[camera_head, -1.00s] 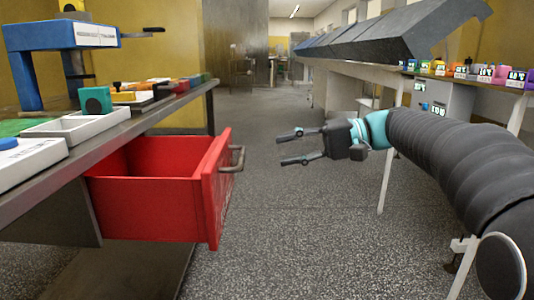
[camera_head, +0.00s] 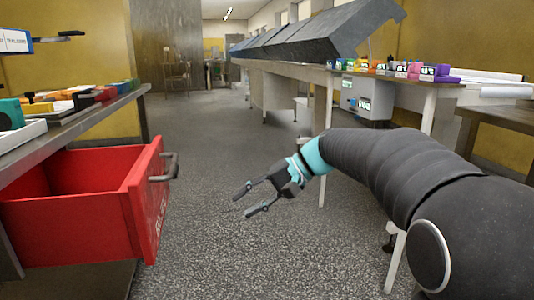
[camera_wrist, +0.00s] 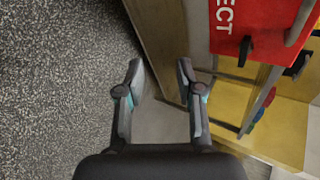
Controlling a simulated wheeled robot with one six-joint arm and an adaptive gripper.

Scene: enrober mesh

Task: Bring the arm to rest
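My gripper (camera_head: 254,201) is open and empty, over the aisle floor in the head view. Its two fingers stand apart with nothing between them, as the wrist view (camera_wrist: 160,85) also shows. My arm stretches in from the right side of the picture, bent, with the gripper pointing left and slightly down. The gripper is to the right of the open red drawer and apart from it.
The red drawer (camera_head: 146,206) with a grey handle sticks out from under the left bench (camera_head: 75,125). In the wrist view its red front (camera_wrist: 255,25) shows at upper right. A long table (camera_head: 300,70) with coloured boxes stands at the right. The aisle floor (camera_head: 205,130) is clear.

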